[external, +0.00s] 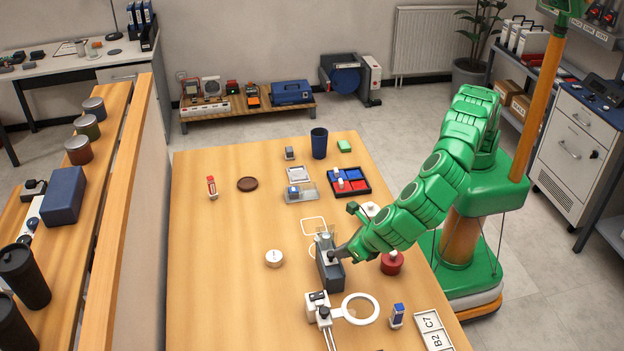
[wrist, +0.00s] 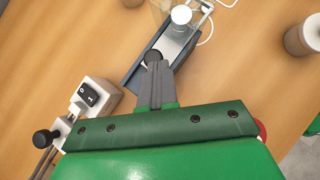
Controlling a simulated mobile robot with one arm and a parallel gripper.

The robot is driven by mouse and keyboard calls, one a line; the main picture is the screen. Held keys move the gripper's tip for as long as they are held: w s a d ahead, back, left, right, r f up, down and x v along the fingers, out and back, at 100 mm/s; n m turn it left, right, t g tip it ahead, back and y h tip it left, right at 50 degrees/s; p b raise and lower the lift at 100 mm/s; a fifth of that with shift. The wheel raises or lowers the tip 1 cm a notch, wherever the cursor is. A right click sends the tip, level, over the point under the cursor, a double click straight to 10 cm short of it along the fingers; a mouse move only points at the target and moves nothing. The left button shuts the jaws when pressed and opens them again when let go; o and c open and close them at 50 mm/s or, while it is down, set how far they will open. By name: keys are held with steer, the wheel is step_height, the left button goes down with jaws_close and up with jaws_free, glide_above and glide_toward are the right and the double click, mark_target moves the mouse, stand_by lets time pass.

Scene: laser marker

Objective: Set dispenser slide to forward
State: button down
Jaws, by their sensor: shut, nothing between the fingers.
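The dispenser with its slide appears to be the dark grey block (external: 328,270) on the wooden table, just right of the table's middle in the external view. A black round knob (external: 331,255) stands on it. In the wrist view the knob (wrist: 152,57) sits at the near part of a slate-edged channel (wrist: 133,76) with a light inner plate. My gripper (external: 339,252) is shut and empty. Its fingertips (wrist: 155,66) are right at the knob and overlap its near side; I cannot tell whether they touch it.
A white switch box (external: 318,303) stands close in front of the block and also shows in the wrist view (wrist: 96,97). A ring magnifier (external: 360,309) is beside it. A red round object (external: 391,263) lies right of my gripper. The table's left side is mostly clear.

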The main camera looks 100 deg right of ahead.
steer(key=s+a+f+v, duration=0.1)
steer(key=v, duration=1.2)
steer(key=shift+s+a+f, duration=0.2)
steer(key=shift+s+f, duration=0.05)
steer(key=shift+f, duration=0.1)
